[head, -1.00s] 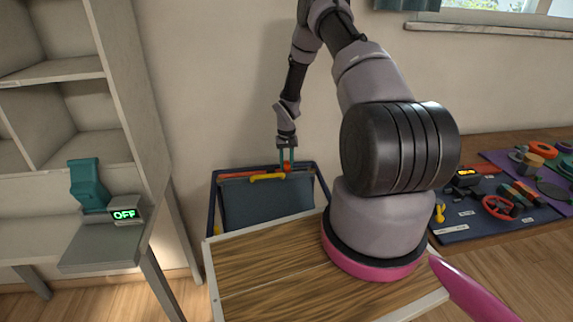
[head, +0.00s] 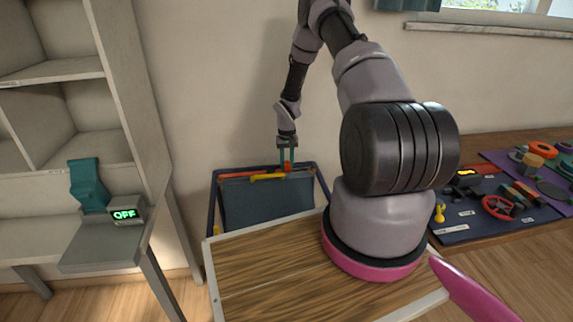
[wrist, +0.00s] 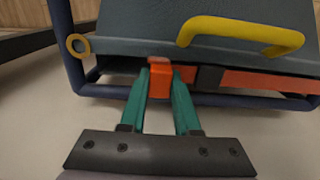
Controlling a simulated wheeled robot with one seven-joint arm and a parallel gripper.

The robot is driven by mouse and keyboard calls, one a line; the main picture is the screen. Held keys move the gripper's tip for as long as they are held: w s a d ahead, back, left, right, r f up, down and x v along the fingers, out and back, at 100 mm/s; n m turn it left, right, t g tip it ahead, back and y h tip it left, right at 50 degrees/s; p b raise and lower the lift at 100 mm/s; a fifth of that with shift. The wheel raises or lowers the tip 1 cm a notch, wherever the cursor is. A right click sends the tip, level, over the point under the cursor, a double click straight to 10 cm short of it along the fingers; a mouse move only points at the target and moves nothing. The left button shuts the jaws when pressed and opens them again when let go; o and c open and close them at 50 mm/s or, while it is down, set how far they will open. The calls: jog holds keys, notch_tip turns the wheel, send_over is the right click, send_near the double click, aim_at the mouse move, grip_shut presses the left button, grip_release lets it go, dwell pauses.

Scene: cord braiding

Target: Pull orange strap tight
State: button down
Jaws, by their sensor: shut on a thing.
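The orange strap (wrist: 262,81) runs along the top edge of a blue-grey panel in a dark blue frame, through a dark buckle (wrist: 209,77). It also shows in the head view (head: 238,175). My gripper (wrist: 159,84) has its two teal fingers on either side of the strap's orange end piece (wrist: 158,66) and is shut on it. In the head view my gripper (head: 287,160) is at the frame's top edge, pointing down. How much slack the strap has cannot be told.
A yellow handle (wrist: 240,30) is on the panel close to my fingers. The dark blue frame (wrist: 62,40) surrounds it, near the wall. A wooden table (head: 270,265) is in front. Shelves with a unit reading OFF (head: 125,214) stand left; a cluttered bench is right.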

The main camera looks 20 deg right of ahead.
jog(key=s+d, duration=0.1)
jog(key=d, duration=0.6)
jog(key=shift+s+d, duration=0.25)
jog(key=c, duration=0.6)
grip_release()
jog(key=shift+r, duration=0.15)
notch_tip(320, 180, up, 11)
jog(key=shift+f, duration=0.2)
jog(key=shift+r, duration=0.1)
